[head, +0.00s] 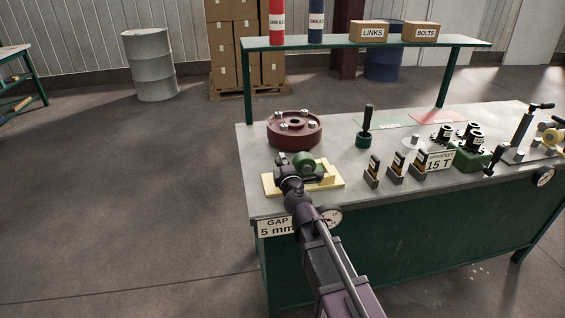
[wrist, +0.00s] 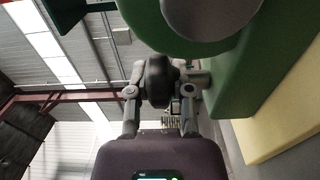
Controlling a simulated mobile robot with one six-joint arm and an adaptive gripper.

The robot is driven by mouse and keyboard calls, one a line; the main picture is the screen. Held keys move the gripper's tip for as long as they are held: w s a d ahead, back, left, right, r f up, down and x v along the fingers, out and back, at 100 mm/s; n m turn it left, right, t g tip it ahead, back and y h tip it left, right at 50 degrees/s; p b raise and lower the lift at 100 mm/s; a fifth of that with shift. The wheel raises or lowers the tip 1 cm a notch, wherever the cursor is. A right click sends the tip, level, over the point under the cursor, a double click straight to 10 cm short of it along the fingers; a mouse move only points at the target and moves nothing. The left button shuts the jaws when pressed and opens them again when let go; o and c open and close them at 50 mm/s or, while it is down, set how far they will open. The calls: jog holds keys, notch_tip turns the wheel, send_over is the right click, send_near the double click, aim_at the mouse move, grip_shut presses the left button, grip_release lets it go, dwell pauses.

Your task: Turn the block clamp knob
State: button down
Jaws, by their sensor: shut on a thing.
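The block clamp stands on a yellow base (head: 333,182) at the near left corner of the bench, with a green rounded body (head: 303,159). In the wrist view, its green block (wrist: 235,75) and the yellow base (wrist: 285,112) fill the right side. My gripper (head: 288,166) is at the clamp's left side in the head view, where the arm partly hides the clamp. In the wrist view, my gripper (wrist: 161,90) is shut on a dark rounded knob (wrist: 159,76), one finger on each side of it. The knob's far side is hidden.
A dark red flanged disc (head: 294,130) sits just behind the clamp. A dial gauge (head: 328,217) and a gap sign (head: 276,228) are at the bench's front edge. Small upright blocks (head: 373,171) and a black-handled tool (head: 367,126) stand to the right. A green shelf (head: 365,43) spans the back.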

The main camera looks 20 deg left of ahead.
jog(key=n+g+y, duration=0.4)
jog(key=g+y, duration=0.1)
jog(key=shift+w+n, duration=0.15)
jog(key=shift+n, duration=0.25)
jog(key=shift+n+g+y, duration=1)
jog(key=shift+n+g, duration=0.1)
jog(key=shift+g, duration=0.8)
jog(key=c, duration=0.5)
grip_release()
jog(key=shift+s+d, duration=0.1)
jog(key=shift+s, duration=0.1)
jog(key=v, duration=1.1)
jog(key=shift+s+d+f, duration=0.1)
jog(key=shift+s+d, duration=0.05)
jog(key=shift+d, duration=0.15)
